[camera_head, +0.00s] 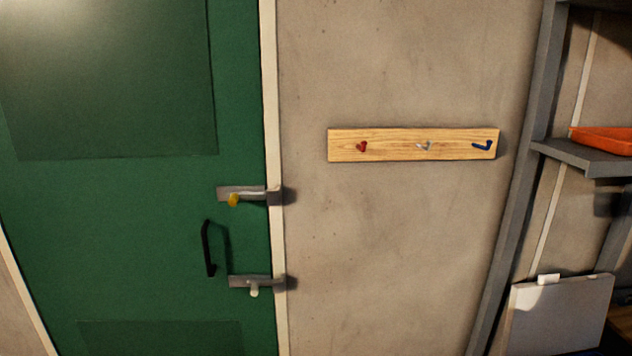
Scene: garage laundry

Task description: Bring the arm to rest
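Neither of my arms nor grippers shows in the head view, so their pose and what they hold cannot be seen. The view faces a green door (130,220) at the left, which looks closed in its pale frame (272,120). The door has a black handle (208,250), an upper bolt latch with a yellow knob (233,200) and a lower bolt latch with a pale knob (254,289). Both bolts reach across to the frame side.
A wooden rail (395,152) with a red hook (362,147), a pale hook (425,146) and a blue hook (483,146) hangs on the bare wall (390,250). At the right stand a grey shelf unit (585,155) with an orange tray (605,140) and a pale panel or box (555,315).

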